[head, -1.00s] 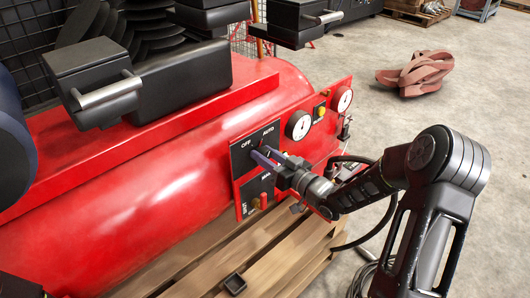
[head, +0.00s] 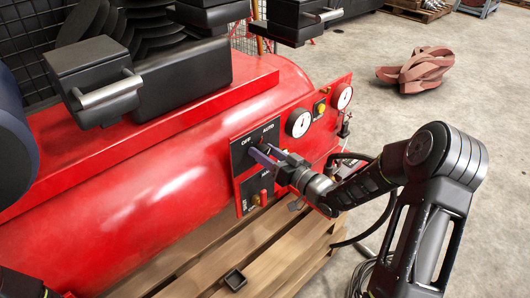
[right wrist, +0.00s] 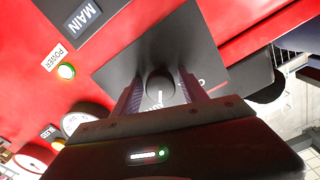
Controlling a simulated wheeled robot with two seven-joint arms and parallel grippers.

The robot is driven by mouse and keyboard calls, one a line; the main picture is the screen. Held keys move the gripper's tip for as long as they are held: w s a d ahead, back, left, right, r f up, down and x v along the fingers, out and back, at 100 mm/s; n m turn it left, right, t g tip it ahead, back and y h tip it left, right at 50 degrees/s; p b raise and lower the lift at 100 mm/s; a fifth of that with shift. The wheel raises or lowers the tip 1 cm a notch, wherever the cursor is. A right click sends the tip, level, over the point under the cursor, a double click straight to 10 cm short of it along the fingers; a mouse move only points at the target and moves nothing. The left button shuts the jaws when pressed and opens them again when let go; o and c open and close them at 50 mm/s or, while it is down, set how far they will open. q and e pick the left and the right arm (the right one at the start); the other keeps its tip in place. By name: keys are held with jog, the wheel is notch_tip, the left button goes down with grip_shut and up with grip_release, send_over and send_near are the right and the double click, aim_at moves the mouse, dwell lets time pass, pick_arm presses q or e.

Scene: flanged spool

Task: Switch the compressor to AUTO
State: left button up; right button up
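The red compressor (head: 140,140) carries a black switch panel (head: 240,155) with OFF at its left and AUTO at its upper right. The round black selector knob (right wrist: 160,84) shows in the right wrist view, with a white mark pointing down in that picture. The lettering below it is mostly hidden by my gripper. My right gripper (head: 262,153) is at the panel; in the right wrist view its fingers (right wrist: 160,92) stand on either side of the knob, with a visible gap at each side.
Two gauges (head: 298,123) and a yellow button sit right of the switch panel. A MAIN panel (right wrist: 85,16) and a lit green POWER lamp (right wrist: 66,71) are near the knob. The compressor stands on a wooden pallet (head: 270,262).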

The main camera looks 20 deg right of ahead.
jog(key=shift+o, duration=0.5)
jog(key=v, duration=0.7)
jog(key=shift+s+d+p, duration=0.15)
jog(key=shift+s+p, duration=0.15)
jog(key=shift+s, duration=0.1)
